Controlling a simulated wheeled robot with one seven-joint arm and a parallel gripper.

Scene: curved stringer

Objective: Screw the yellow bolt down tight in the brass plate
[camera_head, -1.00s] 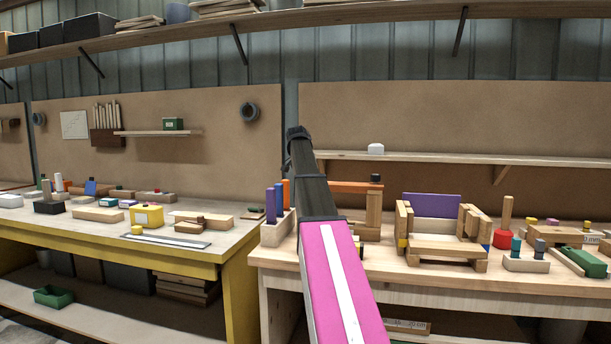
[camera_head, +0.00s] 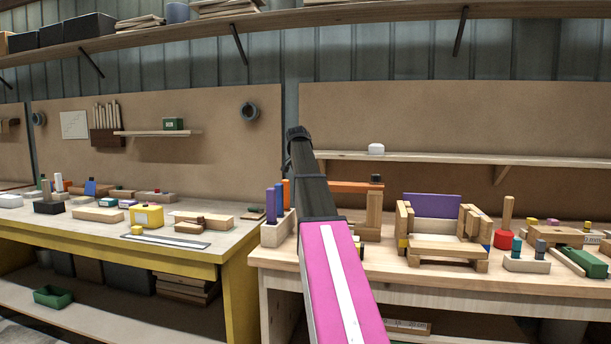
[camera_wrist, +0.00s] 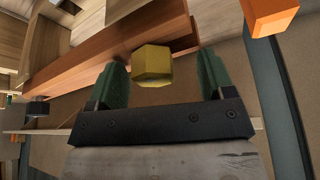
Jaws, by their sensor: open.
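The yellow bolt (camera_wrist: 152,66) shows its six-sided head in the wrist view, at upper middle. It lies between the two green fingers of my gripper (camera_wrist: 163,72), which is open, with a gap visible on each side of the head. The bolt's shank is hidden behind its head. A reddish-brown wooden bar (camera_wrist: 95,62) runs behind the bolt. I cannot make out the brass plate in either view. In the head view my arm covers the bolt and gripper.
An orange block (camera_wrist: 268,14) is close to the right finger. In the head view, an orange bar on wooden posts (camera_head: 372,212) stands right of my arm. A wooden frame with a purple panel (camera_head: 432,205) stands further right. A yellow-framed bench (camera_head: 225,257) is left.

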